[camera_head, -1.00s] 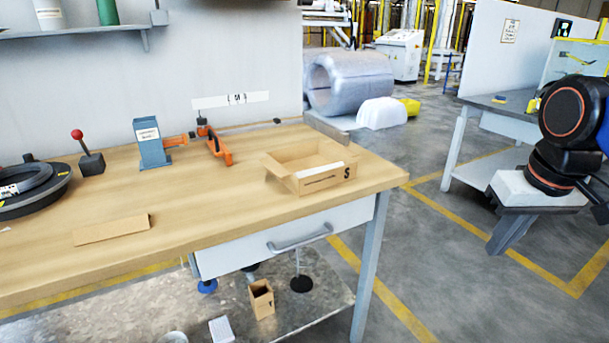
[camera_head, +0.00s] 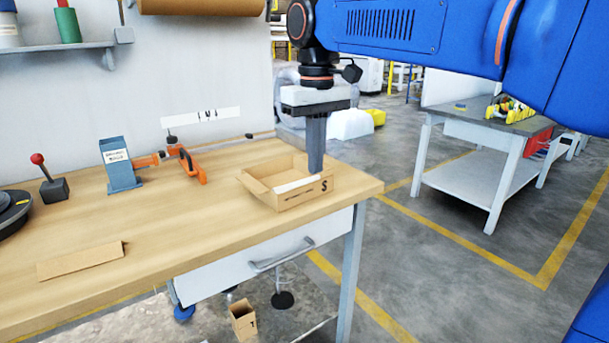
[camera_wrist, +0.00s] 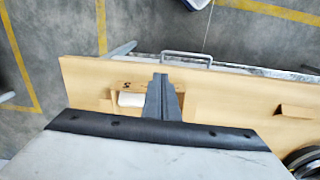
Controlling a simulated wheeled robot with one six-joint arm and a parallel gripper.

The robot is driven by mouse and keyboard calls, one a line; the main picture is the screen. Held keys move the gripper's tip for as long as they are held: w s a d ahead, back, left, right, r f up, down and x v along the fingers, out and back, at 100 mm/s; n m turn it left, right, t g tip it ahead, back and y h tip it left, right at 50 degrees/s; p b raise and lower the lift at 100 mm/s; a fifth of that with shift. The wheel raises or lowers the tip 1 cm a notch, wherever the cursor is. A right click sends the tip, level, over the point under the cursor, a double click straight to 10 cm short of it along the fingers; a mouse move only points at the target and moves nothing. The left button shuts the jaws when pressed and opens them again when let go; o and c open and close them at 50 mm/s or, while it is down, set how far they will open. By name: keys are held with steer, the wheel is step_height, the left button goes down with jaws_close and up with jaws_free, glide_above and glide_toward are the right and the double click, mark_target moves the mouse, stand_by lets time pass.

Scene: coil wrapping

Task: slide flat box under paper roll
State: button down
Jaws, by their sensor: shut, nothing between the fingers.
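A shallow open cardboard box (camera_head: 290,197) marked "S" sits at the right end of the wooden workbench, with something white inside. It also shows in the wrist view (camera_wrist: 119,88), partly hidden by my gripper. My gripper (camera_head: 316,172) points down with its fingers shut and empty, at the box's right end. In the wrist view the fingertips (camera_wrist: 160,77) overlap the box; I cannot tell whether they touch it. A brown paper roll (camera_head: 200,6) hangs at the top of the head view, cut off by the frame edge.
The workbench (camera_head: 190,220) bears a blue stand (camera_head: 120,165), an orange clamp (camera_head: 188,163), a red-knobbed lever (camera_head: 50,180) and a flat cardboard piece (camera_head: 80,262). The bench middle is clear. A second table (camera_head: 480,130) stands at right across open floor.

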steer(key=shift+w+a+f, duration=0.35)
steer(key=shift+w+f, duration=0.2)
steer(key=shift+f, duration=1)
steer(key=shift+w+a+f, duration=0.3)
steer(key=shift+w+f, duration=0.3)
steer(key=shift+f, duration=1)
steer(key=shift+w+a+f, duration=0.35)
steer(key=shift+w+f, duration=0.2)
steer(key=shift+f, duration=1)
